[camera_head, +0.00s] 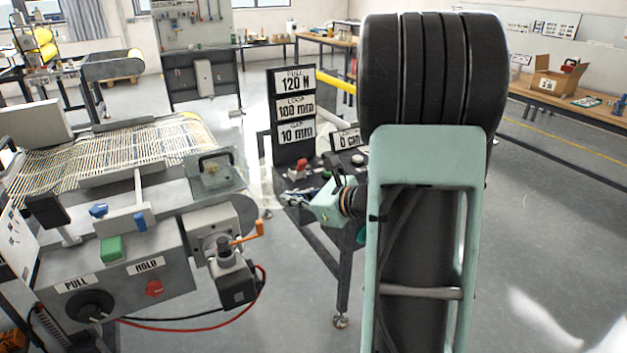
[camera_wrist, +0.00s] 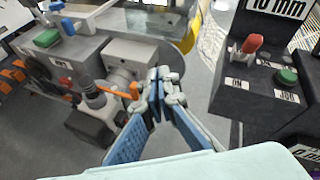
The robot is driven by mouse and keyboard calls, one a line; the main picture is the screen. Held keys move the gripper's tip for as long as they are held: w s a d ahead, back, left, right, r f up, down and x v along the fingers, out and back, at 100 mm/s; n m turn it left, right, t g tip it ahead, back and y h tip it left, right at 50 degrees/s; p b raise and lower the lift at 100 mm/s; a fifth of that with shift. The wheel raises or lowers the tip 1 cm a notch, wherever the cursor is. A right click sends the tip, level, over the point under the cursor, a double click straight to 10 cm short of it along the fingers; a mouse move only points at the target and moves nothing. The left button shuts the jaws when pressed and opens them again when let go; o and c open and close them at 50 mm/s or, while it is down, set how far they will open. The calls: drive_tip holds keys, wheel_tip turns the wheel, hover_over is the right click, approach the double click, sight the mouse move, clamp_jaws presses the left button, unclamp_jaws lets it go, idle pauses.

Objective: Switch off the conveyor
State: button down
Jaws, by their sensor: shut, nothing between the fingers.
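A conveyor with a striped mesh web (camera_head: 110,160) stands at the left in the head view. A dark control box (camera_wrist: 240,112) is at the right in the wrist view. It carries a red-handled lever (camera_wrist: 252,43) above a label reading ON, and a green button (camera_wrist: 287,75) above a label that seems to read JOG. The red handle also shows in the head view (camera_head: 299,166), just behind my gripper (camera_head: 288,198). My gripper (camera_wrist: 160,82) is shut and empty, to the left of the box and apart from the lever in the wrist view.
The machine front has a green block (camera_head: 112,248), a red knob (camera_head: 153,288) marked HOLD and a black PULL dial (camera_head: 90,305). An orange-handled clamp (camera_head: 240,240) juts out near my gripper. A black sign (camera_head: 292,115) stands behind the control box. Open floor lies at the right.

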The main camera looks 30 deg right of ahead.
drive_tip(key=w+d+f+m+t+h+b, duration=0.1)
drive_tip(key=d+f+m+t+h, duration=0.1)
drive_tip(key=d+m, duration=0.5)
drive_tip(key=d+f+h, duration=0.1)
drive_tip(key=d+h, duration=0.1)
drive_tip(key=d, duration=0.3)
drive_tip(key=shift+t+h+b, duration=0.3)
drive_tip(key=shift+h+b, duration=0.05)
drive_tip(key=shift+h, duration=0.05)
drive_tip(key=shift+w, duration=0.15)
